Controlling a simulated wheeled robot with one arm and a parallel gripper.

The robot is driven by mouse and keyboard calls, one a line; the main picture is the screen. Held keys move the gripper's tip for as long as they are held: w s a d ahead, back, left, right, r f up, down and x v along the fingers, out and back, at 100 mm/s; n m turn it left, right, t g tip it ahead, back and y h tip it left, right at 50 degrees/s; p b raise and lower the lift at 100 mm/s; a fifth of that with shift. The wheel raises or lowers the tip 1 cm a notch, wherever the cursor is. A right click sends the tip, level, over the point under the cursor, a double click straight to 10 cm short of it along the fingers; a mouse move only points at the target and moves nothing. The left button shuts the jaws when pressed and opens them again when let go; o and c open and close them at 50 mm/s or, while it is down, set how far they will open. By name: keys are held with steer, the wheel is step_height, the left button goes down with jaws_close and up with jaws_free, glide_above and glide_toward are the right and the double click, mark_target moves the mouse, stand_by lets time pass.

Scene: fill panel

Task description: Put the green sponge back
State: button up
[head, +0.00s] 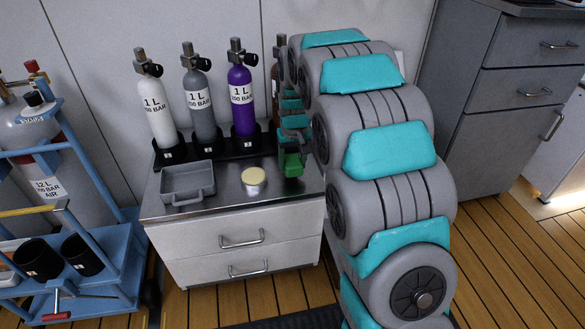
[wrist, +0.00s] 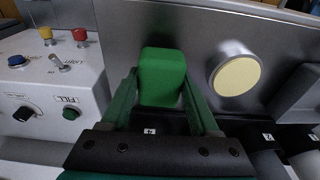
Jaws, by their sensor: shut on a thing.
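The green sponge (wrist: 162,70) is a block between the two green fingers of my gripper (wrist: 161,84) in the wrist view. My gripper is shut on it. In the head view the sponge (head: 292,166) shows at the right end of the cabinet top, below my gripper (head: 290,146) and partly hidden by my arm. I cannot tell whether the sponge touches the surface.
A round metal pot with a pale yellow top (head: 254,176) stands left of the sponge. A grey tray (head: 187,183) sits farther left. Several bottles, including a purple one (head: 241,98), stand in a black rack behind. A switch panel (wrist: 45,85) shows in the wrist view.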

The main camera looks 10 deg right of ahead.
mark_target(294, 165)
steer(key=shift+f, duration=1.2)
steer(key=shift+f, duration=0.1)
steer(key=o, duration=1.3)
steer(key=r, duration=0.3)
steer(key=s+r, duration=0.1)
steer(key=r, duration=0.6)
steer(key=shift+s+r, duration=0.25)
steer(key=shift+r, duration=0.15)
steer(key=shift+s+r, duration=0.2)
steer(key=shift+r, duration=0.35)
steer(key=s+g, duration=0.1)
steer(key=s, duration=1.3)
steer(key=s+f+g, duration=0.1)
steer(key=s, duration=1.2)
steer(key=s+f+g, duration=0.1)
steer(key=s, duration=1.3)
steer(key=shift+s+f+g, duration=0.25)
steer(key=shift+s+g, duration=0.05)
